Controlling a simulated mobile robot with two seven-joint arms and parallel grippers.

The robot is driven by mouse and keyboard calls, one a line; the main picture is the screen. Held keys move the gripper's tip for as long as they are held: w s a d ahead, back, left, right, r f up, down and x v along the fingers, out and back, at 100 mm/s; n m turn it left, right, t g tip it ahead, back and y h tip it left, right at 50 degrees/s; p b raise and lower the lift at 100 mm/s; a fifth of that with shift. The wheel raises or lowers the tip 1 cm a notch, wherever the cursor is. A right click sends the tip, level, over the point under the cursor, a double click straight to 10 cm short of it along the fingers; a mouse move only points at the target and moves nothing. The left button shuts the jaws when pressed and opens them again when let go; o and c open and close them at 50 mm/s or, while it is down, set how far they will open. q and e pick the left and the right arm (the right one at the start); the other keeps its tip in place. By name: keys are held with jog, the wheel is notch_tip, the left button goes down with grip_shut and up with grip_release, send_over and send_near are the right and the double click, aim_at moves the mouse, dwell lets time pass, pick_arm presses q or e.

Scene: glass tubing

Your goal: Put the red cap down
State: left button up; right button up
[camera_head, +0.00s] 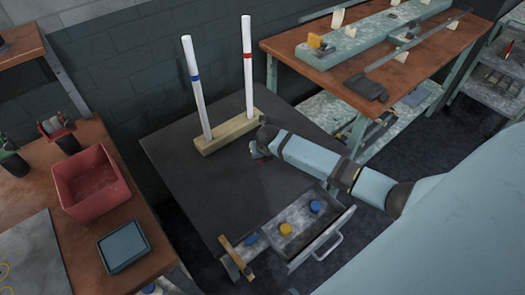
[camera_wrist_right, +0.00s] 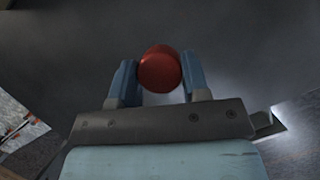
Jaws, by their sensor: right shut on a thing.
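The red cap (camera_wrist_right: 159,69) sits between the two blue fingers of my right gripper (camera_wrist_right: 160,82) in the right wrist view, and the fingers are shut on it. In the head view my right gripper (camera_head: 259,151) is over the dark tabletop (camera_head: 200,205), just in front of the wooden block; the cap is mostly hidden there, with a small reddish patch showing. I cannot tell whether the cap touches the tabletop. My left gripper is not in view.
A wooden block (camera_head: 229,135) holds two upright white tubes, one blue-banded (camera_head: 196,88), one red-banded (camera_head: 247,65). An open drawer (camera_head: 300,222) in front holds blue and yellow caps. A red bin (camera_head: 92,180) stands on the left bench. The dark tabletop's left part is clear.

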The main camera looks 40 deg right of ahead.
aim_at(262, 167)
jog(key=shift+f, duration=1.9)
jog(key=shift+f, duration=0.1)
jog(key=o, duration=0.9)
